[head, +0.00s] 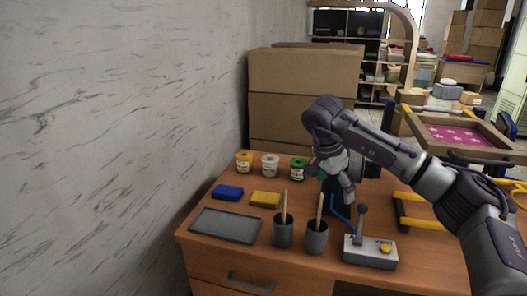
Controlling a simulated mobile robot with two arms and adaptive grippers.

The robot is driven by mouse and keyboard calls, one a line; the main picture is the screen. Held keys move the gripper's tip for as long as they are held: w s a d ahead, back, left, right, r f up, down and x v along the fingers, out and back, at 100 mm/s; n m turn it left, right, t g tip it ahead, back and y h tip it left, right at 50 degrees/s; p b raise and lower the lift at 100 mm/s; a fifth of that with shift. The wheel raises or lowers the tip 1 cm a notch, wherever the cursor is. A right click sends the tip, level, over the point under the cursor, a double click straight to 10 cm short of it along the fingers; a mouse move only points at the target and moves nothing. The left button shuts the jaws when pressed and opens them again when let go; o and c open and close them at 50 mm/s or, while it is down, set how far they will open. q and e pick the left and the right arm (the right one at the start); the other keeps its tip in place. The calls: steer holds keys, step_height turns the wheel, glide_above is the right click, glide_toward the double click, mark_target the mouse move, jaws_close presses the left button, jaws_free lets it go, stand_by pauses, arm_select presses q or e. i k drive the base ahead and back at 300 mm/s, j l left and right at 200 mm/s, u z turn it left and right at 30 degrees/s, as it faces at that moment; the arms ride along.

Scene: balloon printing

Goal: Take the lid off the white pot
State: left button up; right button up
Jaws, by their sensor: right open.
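The white pot (270,165) stands upright on the wooden table, between a yellow pot (244,161) and a green pot (298,169). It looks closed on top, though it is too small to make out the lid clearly. My right gripper (314,169) is open, just to the right of the green pot and apart from the white pot. It partly overlaps the green pot's right side in the picture. My left gripper is out of view.
Blue (228,192) and yellow (265,199) sponges and a grey tray (225,226) lie in front of the pots. Two dark cups (283,232) (316,238) hold upright sticks. A lever box (370,252) stands at the front right. Cardboard boxes (303,72) stand behind; a wall is left.

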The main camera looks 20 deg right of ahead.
mark_target(269, 159)
steer(key=i, duration=1.5)
